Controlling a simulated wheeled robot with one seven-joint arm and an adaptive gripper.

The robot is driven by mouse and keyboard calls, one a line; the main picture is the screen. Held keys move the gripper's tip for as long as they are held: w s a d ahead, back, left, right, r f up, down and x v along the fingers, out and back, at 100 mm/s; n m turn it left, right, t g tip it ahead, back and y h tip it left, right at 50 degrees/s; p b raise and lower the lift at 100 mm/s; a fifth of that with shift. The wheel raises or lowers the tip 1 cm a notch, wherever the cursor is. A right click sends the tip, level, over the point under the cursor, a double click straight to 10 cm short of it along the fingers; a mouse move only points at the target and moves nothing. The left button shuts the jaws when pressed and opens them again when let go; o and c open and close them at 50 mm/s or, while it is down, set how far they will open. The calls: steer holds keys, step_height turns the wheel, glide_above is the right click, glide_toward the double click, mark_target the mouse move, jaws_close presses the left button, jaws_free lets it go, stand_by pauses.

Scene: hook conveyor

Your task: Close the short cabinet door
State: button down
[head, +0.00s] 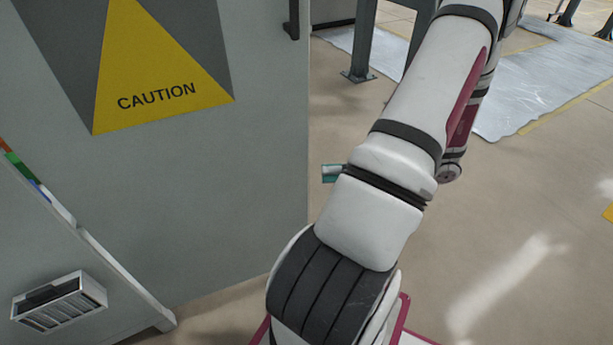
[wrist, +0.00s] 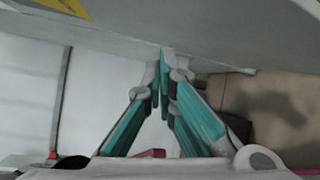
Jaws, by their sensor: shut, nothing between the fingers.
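The short cabinet door looks to be the grey panel (head: 230,150) with a yellow CAUTION triangle (head: 160,85) in the head view. It stands at an angle to the grey face at lower left; how far open it is I cannot tell. In the wrist view the panel (wrist: 200,35) crosses the top, with a yellow corner at upper left. My gripper (wrist: 164,62) is shut and empty, its teal fingers pointing at the panel's lower edge. Whether the tips touch it is unclear. In the head view only a small teal part of it shows beside my arm.
A grey face with a vent (head: 60,300) stands at lower left. A dark handle-like part (head: 291,20) is near the panel's top right. A metal leg (head: 362,45) and a pale floor sheet (head: 540,75) lie behind. The floor at right (head: 510,220) is clear.

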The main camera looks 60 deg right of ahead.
steer(key=s+d+f+m+t+h+b, duration=0.2)
steer(key=s+d+f+m+t+h, duration=0.1)
steer(key=s+f+m+h, duration=0.3)
steer(key=m+y+b, duration=0.1)
steer(key=b, duration=0.1)
glide_toward(293, 165)
steer(key=w+a, duration=0.2)
steer(key=a, duration=0.1)
steer(key=w+d, duration=0.2)
steer(key=shift+w+d+b, duration=0.2)
steer(key=shift+w+b, duration=0.1)
